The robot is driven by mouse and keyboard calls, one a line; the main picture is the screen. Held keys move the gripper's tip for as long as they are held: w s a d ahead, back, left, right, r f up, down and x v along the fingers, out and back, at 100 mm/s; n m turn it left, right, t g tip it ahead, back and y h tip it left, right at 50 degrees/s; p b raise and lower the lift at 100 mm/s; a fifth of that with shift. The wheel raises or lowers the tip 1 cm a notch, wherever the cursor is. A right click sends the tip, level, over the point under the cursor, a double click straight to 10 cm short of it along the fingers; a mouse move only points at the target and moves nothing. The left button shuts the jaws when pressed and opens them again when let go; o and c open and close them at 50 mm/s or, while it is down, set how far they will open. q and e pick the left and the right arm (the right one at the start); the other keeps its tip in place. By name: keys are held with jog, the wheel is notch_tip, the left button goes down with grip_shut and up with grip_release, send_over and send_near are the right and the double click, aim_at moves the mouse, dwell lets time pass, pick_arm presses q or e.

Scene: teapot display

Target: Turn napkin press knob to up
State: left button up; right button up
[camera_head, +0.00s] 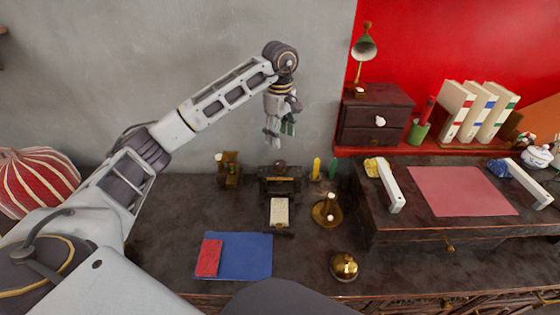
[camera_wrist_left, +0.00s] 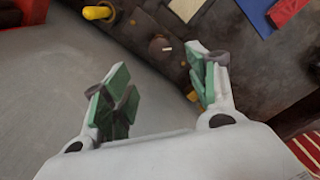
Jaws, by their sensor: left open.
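The napkin press (camera_head: 278,187) appears to be the dark device on the desk near the wall, with a pale sheet (camera_head: 279,211) at its front. A small dark knob (camera_head: 280,165) stands on its top. In the left wrist view the press (camera_wrist_left: 141,38) lies beyond my fingers, and its round knob (camera_wrist_left: 157,45) has a pale mark whose direction I cannot read surely. My left gripper (camera_head: 281,134) hangs fingers down above and behind the press, apart from it. In the left wrist view its green-padded fingers (camera_wrist_left: 159,82) are open and empty. My right gripper is out of view.
A small brass-and-wood item (camera_head: 228,170) stands left of the press. A yellow stick (camera_head: 316,168) and a brass candlestick-like stand (camera_head: 327,210) are on its right. A blue mat (camera_head: 246,256), red notebook (camera_head: 208,257) and brass bell (camera_head: 344,266) lie in front. The grey wall is close behind.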

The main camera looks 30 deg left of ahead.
aim_at(280, 162)
pick_arm(q)
notch_tip(280, 162, down, 10)
jog(key=shift+r+b, duration=0.15)
jog(key=shift+b, duration=0.35)
jog(key=shift+f, duration=0.55)
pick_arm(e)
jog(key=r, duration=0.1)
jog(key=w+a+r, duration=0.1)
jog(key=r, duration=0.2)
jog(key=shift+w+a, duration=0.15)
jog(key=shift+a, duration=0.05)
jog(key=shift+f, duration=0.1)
pick_arm(q)
jog(key=c, duration=1)
jog(key=shift+c, duration=0.2)
